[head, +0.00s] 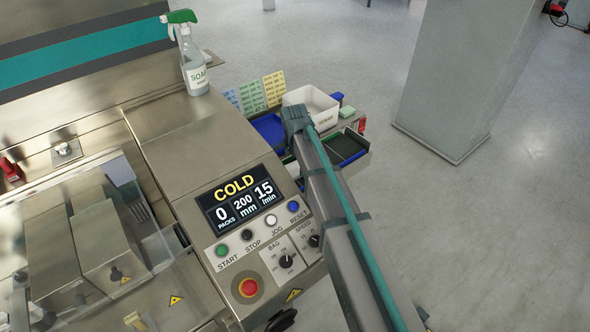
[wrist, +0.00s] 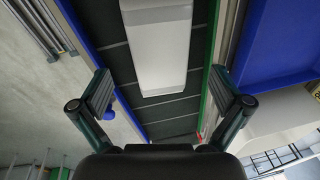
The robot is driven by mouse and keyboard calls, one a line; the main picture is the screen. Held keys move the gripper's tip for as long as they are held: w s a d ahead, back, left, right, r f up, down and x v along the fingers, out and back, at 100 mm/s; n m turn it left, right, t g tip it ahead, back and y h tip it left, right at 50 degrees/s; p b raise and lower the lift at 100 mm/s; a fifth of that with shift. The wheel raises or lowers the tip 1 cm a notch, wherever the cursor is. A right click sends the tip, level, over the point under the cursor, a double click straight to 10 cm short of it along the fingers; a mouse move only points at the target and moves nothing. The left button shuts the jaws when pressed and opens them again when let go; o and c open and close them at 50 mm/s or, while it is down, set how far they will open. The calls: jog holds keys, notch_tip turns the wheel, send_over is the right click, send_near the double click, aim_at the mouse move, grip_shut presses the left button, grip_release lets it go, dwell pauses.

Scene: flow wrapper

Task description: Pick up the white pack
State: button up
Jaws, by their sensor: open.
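The white pack (wrist: 156,45) is a plain pale block in the upper middle of the wrist view. It lies on a dark surface with thin crosswise lines (wrist: 170,112), and its far end is cut off by the top of the picture. My gripper (wrist: 160,86) is open, with one finger to the left and one to the right of the pack's near end. The fingers look clear of the pack; the height gap cannot be told. I cannot make out the pack or my gripper's fingers in the head view.
Blue (wrist: 90,50) and green (wrist: 220,50) edges flank the dark surface. In the head view, a white tub (head: 312,104) and a blue tray (head: 269,130) sit beyond the control panel (head: 240,205). A soap spray bottle (head: 194,68) stands on the machine.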

aim_at(295, 167)
jog(key=shift+w+f+p, duration=0.2)
jog(key=shift+f+p, duration=0.25)
jog(key=shift+f, duration=0.55)
jog(key=shift+w+f+p, duration=0.15)
jog(key=shift+f+p, duration=0.25)
jog(key=shift+f, duration=0.6)
jog(key=c, duration=1.3)
jog(key=shift+o, duration=0.2)
jog(key=shift+r, duration=0.1)
